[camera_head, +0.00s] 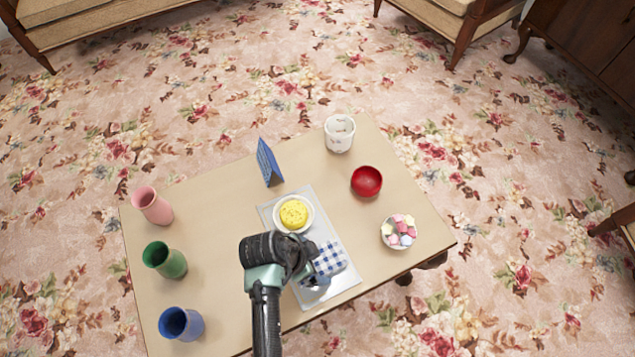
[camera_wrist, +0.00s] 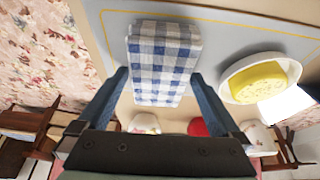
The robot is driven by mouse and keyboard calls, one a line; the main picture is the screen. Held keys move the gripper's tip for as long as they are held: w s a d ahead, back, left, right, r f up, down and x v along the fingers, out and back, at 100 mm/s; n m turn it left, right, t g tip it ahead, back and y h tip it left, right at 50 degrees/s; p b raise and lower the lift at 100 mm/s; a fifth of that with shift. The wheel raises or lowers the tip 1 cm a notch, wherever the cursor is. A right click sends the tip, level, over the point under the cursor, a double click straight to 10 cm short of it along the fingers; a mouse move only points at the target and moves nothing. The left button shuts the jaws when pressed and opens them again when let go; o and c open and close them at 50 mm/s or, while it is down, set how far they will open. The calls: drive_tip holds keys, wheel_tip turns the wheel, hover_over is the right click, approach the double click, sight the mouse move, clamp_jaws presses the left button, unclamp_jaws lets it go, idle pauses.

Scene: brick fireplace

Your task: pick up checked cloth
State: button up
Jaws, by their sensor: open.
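The blue-and-white checked cloth (camera_head: 330,260) lies folded on a grey mat (camera_head: 344,284) on the table, below and right of a white bowl. My gripper (camera_head: 312,278) is over the lower part of the mat in the head view, at the cloth's left side, and hides part of it. In the wrist view the cloth (camera_wrist: 163,62) is at upper centre, and the open gripper (camera_wrist: 160,85) has one finger to each side of its near part. The gap between the fingers holds nothing gripped. How high the fingers are above the mat is hard to tell.
A white bowl (camera_head: 279,221) with a yellow item (camera_head: 294,213) stands on the mat. Around it are a blue folded card (camera_head: 268,162), a white mug (camera_head: 339,134), a red bowl (camera_head: 366,181), a bowl of sweets (camera_head: 398,231), and pink (camera_head: 152,205), green (camera_head: 165,260) and blue (camera_head: 181,324) cups.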

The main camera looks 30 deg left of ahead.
sight(315, 262)
drive_tip(key=c, duration=1.1)
drive_tip(key=shift+r, duration=0.15)
drive_tip(key=shift+c, duration=0.2)
wheel_tip(315, 262, up, 10)
drive_tip(key=p, duration=0.3)
drive_tip(key=shift+p, duration=0.3)
